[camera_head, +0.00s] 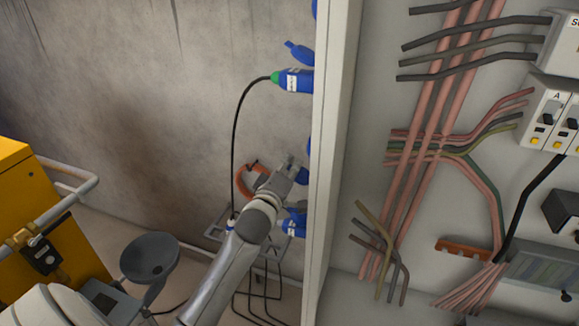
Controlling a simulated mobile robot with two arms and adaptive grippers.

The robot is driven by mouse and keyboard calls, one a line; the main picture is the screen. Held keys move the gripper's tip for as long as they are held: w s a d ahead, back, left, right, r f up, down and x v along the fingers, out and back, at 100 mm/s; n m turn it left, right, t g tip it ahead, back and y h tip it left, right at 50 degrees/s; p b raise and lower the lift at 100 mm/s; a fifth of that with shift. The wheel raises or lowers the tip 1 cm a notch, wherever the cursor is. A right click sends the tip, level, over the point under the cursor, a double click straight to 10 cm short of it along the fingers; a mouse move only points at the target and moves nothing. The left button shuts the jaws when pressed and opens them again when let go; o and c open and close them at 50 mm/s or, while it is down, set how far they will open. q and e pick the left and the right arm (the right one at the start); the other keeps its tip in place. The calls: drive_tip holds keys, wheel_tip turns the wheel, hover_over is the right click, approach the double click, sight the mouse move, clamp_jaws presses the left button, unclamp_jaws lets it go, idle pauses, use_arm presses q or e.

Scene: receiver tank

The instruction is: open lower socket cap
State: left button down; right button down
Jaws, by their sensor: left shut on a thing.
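Blue sockets line the left side of the cabinet. The lower socket (294,222) is partly covered by my left arm. A blue cap (302,176) shows above it, at the fingertips of my left gripper (291,170). My left gripper is shut on this cap; the contact itself is mostly hidden by the fingers. The upper socket (294,80) holds a plug with a green end and black cable, and its blue cap (299,52) stands raised. My right gripper is not in view.
The open cabinet (337,150) with wires and breakers (550,112) fills the right. An orange loop (247,178) hangs on the wall behind my gripper. A metal frame (216,226) with hanging cables stands below. A grey stool (150,258) and yellow machine (18,200) are left.

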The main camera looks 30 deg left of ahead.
use_arm(q)
drive_tip(key=shift+f, duration=0.15)
drive_tip(key=shift+s+a+f+n+p, duration=0.15)
drive_tip(key=shift+f+n+p, duration=0.3)
drive_tip(key=shift+f+n, duration=0.6)
drive_tip(key=shift+w+a+f+n+p, duration=0.15)
drive_tip(key=shift+f+n+p, duration=0.35)
drive_tip(key=shift+n, duration=1.05)
drive_tip(key=shift+s+a+f+n+p, duration=0.15)
drive_tip(key=shift+f+n+p, duration=0.2)
drive_tip(key=shift+f+n, duration=0.75)
drive_tip(key=shift+r+n, duration=0.15)
drive_tip(key=shift+n, duration=0.15)
drive_tip(key=c, duration=1.6)
unclamp_jaws()
drive_tip(key=shift+c, duration=0.2)
drive_tip(key=shift+r, duration=0.1)
drive_tip(key=v, duration=1.2)
